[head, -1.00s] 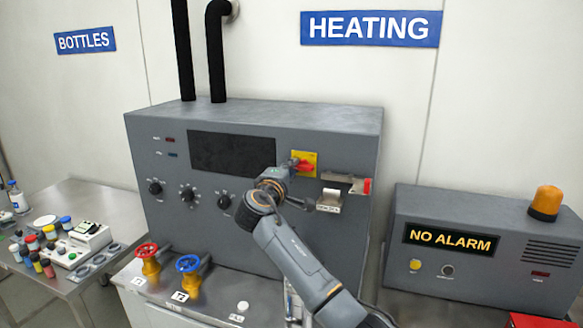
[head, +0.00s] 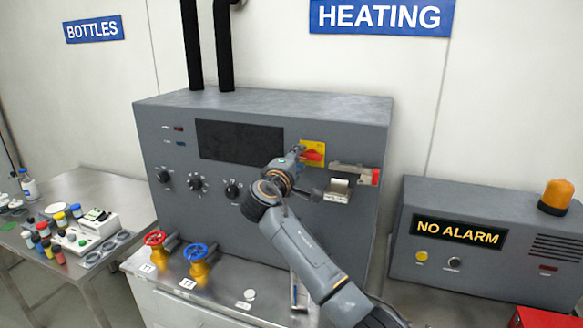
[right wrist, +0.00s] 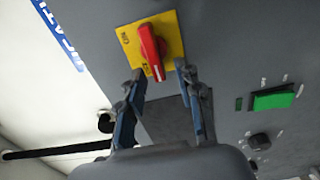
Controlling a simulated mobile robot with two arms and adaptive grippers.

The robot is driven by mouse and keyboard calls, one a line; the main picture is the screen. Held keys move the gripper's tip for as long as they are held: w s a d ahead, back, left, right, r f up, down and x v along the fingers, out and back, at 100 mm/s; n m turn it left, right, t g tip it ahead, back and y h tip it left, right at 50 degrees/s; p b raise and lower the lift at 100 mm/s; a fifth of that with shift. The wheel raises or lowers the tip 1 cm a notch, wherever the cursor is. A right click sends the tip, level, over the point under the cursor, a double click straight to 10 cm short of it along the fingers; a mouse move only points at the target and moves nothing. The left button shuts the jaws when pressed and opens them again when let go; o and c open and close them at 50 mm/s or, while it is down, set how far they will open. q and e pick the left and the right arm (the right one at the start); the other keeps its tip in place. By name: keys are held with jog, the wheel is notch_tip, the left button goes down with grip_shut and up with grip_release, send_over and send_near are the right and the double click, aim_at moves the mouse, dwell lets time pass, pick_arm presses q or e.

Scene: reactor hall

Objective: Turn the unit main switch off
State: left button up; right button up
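The unit main switch is a red rotary handle (head: 313,156) on a yellow plate (head: 321,147), on the upper right front of the grey heating unit (head: 270,209). My right gripper (head: 298,152) is just left of the handle in the head view. In the right wrist view the two fingers of the gripper (right wrist: 160,71) are spread, with the marked end of the red handle (right wrist: 151,50) between the tips and a gap on each side. The handle lies along the fingers there. The plate's (right wrist: 172,30) small lettering is hard to read. My left gripper is not in view.
A lever with a red end (head: 375,177) and a white tag (head: 337,190) sit right of my right gripper. Red (head: 155,238) and blue (head: 194,251) valve wheels stand below left. The alarm box (head: 480,262) is at the right.

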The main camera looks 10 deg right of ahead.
jog(key=v, duration=1.1)
jog(key=shift+s+a, duration=0.1)
jog(key=shift+a, duration=0.05)
